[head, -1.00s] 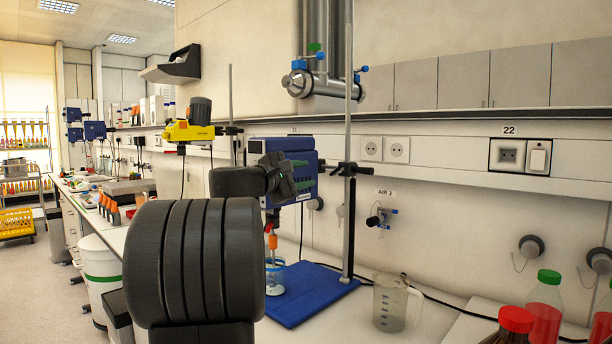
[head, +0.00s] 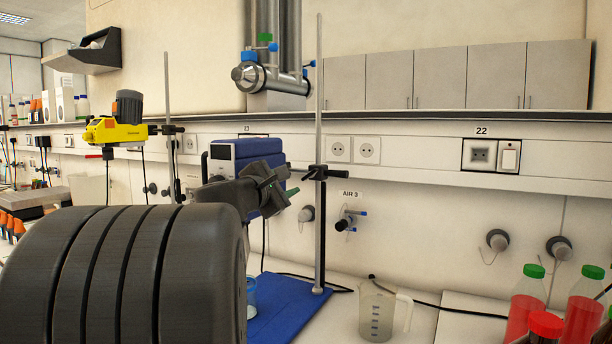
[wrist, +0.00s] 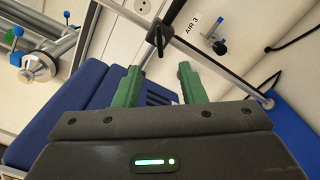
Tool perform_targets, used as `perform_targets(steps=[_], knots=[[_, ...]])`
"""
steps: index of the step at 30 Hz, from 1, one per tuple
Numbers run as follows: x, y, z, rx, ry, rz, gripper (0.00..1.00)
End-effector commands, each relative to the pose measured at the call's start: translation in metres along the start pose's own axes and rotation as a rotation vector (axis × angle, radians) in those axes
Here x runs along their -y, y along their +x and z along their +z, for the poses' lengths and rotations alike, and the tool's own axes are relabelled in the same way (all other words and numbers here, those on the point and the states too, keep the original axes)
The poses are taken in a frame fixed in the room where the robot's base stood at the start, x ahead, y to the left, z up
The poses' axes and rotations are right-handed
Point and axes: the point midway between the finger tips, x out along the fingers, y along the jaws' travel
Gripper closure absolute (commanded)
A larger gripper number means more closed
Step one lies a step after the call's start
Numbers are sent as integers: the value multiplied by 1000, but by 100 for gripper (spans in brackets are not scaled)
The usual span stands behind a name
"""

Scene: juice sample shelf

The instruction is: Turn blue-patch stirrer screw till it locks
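The blue stirrer (head: 222,152) is mounted on an upright rod (head: 319,100) over a blue base plate (head: 290,315). A dark clamp (head: 318,172) with a screw handle grips the rod; no blue patch can be made out on it. My gripper (head: 282,192) is in front of the stirrer's right side, left of the clamp. In the wrist view the green fingers of my gripper (wrist: 158,82) are apart with nothing between them. Beyond them are the stirrer (wrist: 70,95) and, further up, the clamp (wrist: 157,36) on the rod. The fingers appear clear of the clamp.
A glass vessel (head: 251,297) stands on the base plate, partly behind my arm. A measuring jug (head: 377,312) and red bottles (head: 527,300) stand to the right. A yellow stirrer (head: 115,132) hangs at left. Wall valve AIR 3 (head: 347,220) is behind the rod.

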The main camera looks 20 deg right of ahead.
Motion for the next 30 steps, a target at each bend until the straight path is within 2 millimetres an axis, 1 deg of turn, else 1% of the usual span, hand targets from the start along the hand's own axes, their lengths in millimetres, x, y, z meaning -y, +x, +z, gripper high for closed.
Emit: perform_targets(steps=[1,3,9,12,15,18,21,30], knots=[[1,12,0,2,-1,-5,63],[1,28,0,2,-1,-5,63],[0,69,1,2,0,-3,63],[0,86,1,1,0,-3,63],[0,99,1,2,1,-2,63],[0,108,0,1,0,-2,63],[0,112,0,0,1,-1,63],[0,113,0,0,1,-1,63]])
